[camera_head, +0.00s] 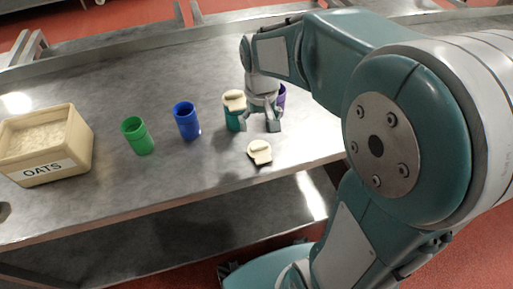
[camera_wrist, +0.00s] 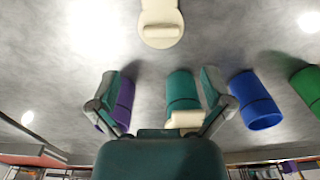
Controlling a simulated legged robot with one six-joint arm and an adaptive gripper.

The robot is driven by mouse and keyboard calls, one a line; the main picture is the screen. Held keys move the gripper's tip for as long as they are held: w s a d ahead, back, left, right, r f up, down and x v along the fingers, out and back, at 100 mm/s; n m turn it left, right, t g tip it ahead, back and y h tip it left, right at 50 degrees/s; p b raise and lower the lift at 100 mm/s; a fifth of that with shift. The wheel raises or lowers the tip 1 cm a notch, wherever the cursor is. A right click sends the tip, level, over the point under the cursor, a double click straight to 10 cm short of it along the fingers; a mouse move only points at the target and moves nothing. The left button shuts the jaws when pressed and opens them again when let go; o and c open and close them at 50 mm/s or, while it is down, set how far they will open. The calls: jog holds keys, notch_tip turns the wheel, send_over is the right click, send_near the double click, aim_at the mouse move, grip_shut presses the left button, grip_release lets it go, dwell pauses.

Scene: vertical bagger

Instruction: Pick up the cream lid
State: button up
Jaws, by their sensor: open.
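A cream lid (camera_head: 260,152) with a raised grip bar lies on the metal table near its front edge; it also shows at the top of the wrist view (camera_wrist: 161,38), partly cut off. A similar cream piece (camera_head: 234,99) sits on top of the teal cup (camera_head: 232,121); it also shows in the wrist view (camera_wrist: 185,119). My gripper (camera_head: 259,125) is open, fingers pointing down, just behind the lid on the table and to the right of the teal cup. In the wrist view the open fingers (camera_wrist: 158,78) have nothing gripped between them.
A purple cup (camera_head: 282,94) stands close behind my gripper, mostly hidden. A blue cup (camera_head: 186,121) and a green cup (camera_head: 137,136) stand to the left. A cream OATS box (camera_head: 42,169) is at far left. The table (camera_head: 180,178) is clear around the lid.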

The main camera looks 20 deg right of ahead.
send_over(259, 147)
notch_tip(259, 147, down, 4)
jog(key=shift+a+f, duration=0.1)
jog(key=f, duration=0.4)
jog(key=shift+w+d+f, duration=0.1)
jog(key=shift+d+f, duration=0.1)
jog(key=shift+f, duration=0.15)
jog(key=c, duration=0.9)
